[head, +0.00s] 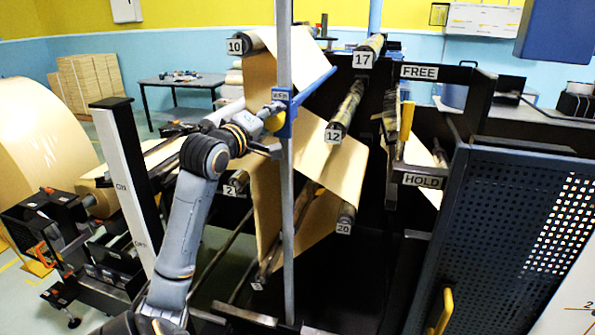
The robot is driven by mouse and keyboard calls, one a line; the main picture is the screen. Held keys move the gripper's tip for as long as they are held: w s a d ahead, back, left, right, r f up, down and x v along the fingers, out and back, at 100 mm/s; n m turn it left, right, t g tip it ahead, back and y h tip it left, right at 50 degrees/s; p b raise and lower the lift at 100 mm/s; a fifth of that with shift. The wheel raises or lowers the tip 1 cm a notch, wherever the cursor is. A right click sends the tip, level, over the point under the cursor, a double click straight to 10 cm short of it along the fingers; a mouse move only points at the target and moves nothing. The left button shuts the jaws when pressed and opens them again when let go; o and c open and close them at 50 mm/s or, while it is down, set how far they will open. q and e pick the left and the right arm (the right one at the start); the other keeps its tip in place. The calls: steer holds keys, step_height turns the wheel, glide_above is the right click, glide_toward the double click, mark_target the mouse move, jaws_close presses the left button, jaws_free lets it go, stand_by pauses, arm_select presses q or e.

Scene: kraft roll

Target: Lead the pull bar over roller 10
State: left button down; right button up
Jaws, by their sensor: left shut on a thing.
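The blue pull bar (314,87) slants up to the right, just right of and below roller 10 (247,44), at the machine's top left. A small label sits on its near-end block (281,95). My left gripper (276,150) is at the lower part of this near end, shut on it; a grey upright post partly hides the contact. Brown kraft web (262,90) hangs below roller 10, and a paler stretch of web (304,52) shows between the roller and the bar. My right gripper is not in view.
The grey post (287,210) stands close beside my gripper. Rollers 12 (345,112), 17 (370,48), 20 (346,217) and 2 (237,181) stick out nearby. A blue perforated guard (500,240) closes the right side. A large kraft roll (35,150) stands left.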

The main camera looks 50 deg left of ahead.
arm_select(q)
steer(key=w+d+f+b, duration=0.3)
steer(key=d+f+b, duration=0.1)
steer(key=f, duration=0.6)
steer(key=shift+w+d+f, duration=0.15)
steer(key=shift+d+f, duration=0.15)
steer(key=shift+d, duration=0.6)
